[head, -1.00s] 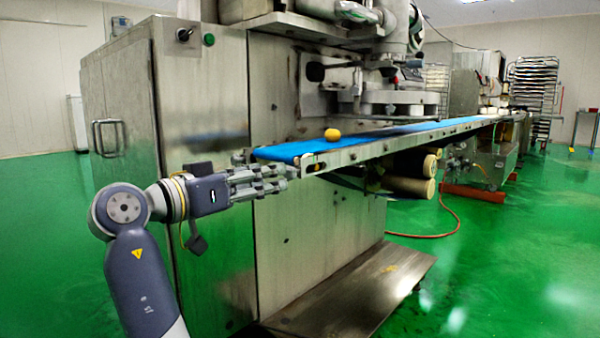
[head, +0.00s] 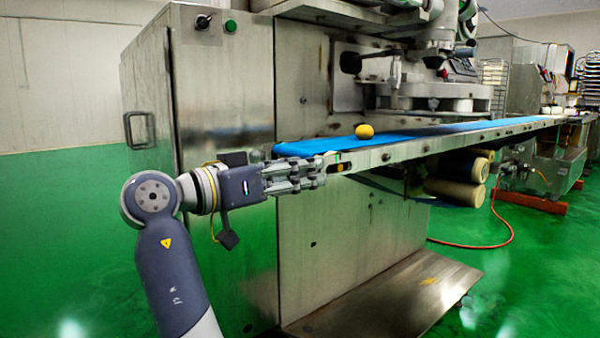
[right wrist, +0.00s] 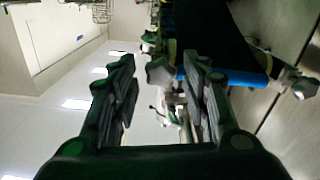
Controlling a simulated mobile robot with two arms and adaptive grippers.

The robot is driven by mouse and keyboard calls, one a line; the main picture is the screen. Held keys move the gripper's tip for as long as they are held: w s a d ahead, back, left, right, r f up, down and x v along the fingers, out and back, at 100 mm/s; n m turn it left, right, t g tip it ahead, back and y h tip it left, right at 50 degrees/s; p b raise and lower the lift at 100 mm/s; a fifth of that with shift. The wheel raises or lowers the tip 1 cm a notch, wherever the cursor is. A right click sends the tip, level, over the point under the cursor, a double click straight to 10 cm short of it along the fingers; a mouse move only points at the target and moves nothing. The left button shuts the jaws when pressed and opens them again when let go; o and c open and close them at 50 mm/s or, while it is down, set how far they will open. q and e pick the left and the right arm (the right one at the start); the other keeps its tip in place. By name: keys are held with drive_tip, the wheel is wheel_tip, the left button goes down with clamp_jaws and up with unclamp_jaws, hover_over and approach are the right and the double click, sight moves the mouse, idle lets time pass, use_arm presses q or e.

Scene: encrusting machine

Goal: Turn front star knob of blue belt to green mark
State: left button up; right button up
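The blue belt (head: 310,146) runs along the machine from its near end to the far right. My right gripper (head: 322,172) is at this near end, just below the belt edge. In the right wrist view its two fingers (right wrist: 163,75) are apart, with a grey star knob (right wrist: 162,73) showing between the tips; I cannot tell whether they touch it. A second star knob (right wrist: 303,88) shows at the right edge of that view, outside the fingers. In the head view the fingers hide the near knob. I cannot make out the green mark. My left gripper is out of view.
A round orange-yellow piece (head: 364,132) lies on the belt. The steel cabinet (head: 222,120) stands right behind my right arm. A low metal plate (head: 390,300) and a red hose (head: 490,245) are at floor level.

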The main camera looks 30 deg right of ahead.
clamp_jaws()
drive_tip(key=shift+m, duration=0.3)
